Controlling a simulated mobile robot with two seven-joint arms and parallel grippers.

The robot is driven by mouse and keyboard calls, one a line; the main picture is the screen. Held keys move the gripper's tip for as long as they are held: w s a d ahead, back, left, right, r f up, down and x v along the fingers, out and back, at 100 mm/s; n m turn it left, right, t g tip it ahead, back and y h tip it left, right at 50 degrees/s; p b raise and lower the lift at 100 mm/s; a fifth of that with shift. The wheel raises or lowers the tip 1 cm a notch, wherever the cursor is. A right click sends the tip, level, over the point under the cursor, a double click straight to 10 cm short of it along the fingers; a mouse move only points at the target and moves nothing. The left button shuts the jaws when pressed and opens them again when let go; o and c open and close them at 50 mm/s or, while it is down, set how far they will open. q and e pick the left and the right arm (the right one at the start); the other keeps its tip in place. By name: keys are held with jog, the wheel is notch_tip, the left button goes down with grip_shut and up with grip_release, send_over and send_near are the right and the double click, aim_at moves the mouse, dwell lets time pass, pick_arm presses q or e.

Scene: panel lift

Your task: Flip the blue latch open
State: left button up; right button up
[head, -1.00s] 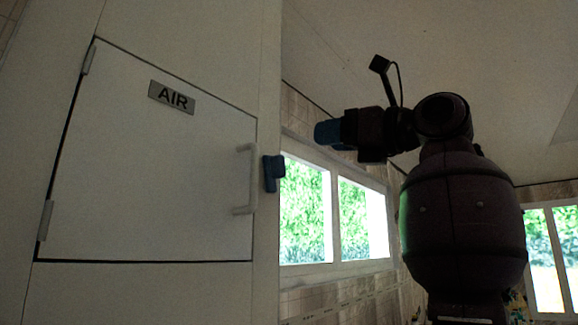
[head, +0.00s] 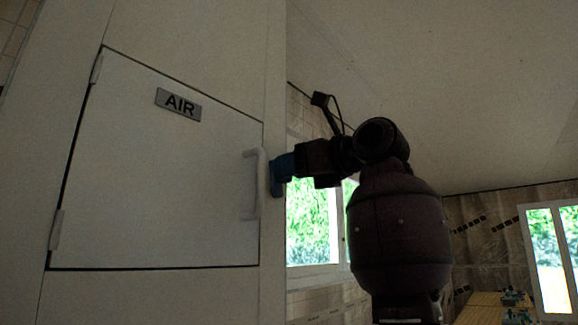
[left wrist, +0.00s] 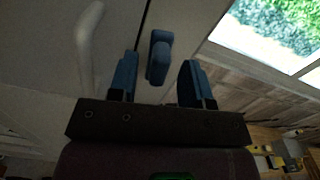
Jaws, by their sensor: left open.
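The blue latch (head: 275,186) sits on the white panel frame, just right of the door's handle. In the head view the blue fingers of my left gripper (head: 284,165) overlap it and hide part of it. In the left wrist view the latch (left wrist: 160,56) shows between and a little beyond the two open fingers of my left gripper (left wrist: 157,68), with gaps on both sides. I cannot tell whether a finger touches it. The white door marked AIR (head: 160,170) lies flush in its frame. My right gripper is in neither view.
A pale bar handle (head: 251,185) stands out from the door close to the latch; it also shows in the left wrist view (left wrist: 88,45). Hinges are on the door's left edge. A window (head: 312,225) is behind, right of the panel.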

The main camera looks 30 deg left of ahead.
pick_arm(q)
jog(key=shift+a, duration=0.5)
grip_shut()
jog(key=shift+w, duration=0.1)
jog(key=shift+w+r+m+p, duration=0.1)
jog(key=shift+r+m+p, duration=0.05)
jog(key=shift+m+p, duration=0.3)
jog(key=shift+w+m+p, duration=0.2)
jog(key=shift+m+p, duration=0.25)
jog(key=shift+m, duration=0.1)
grip_release()
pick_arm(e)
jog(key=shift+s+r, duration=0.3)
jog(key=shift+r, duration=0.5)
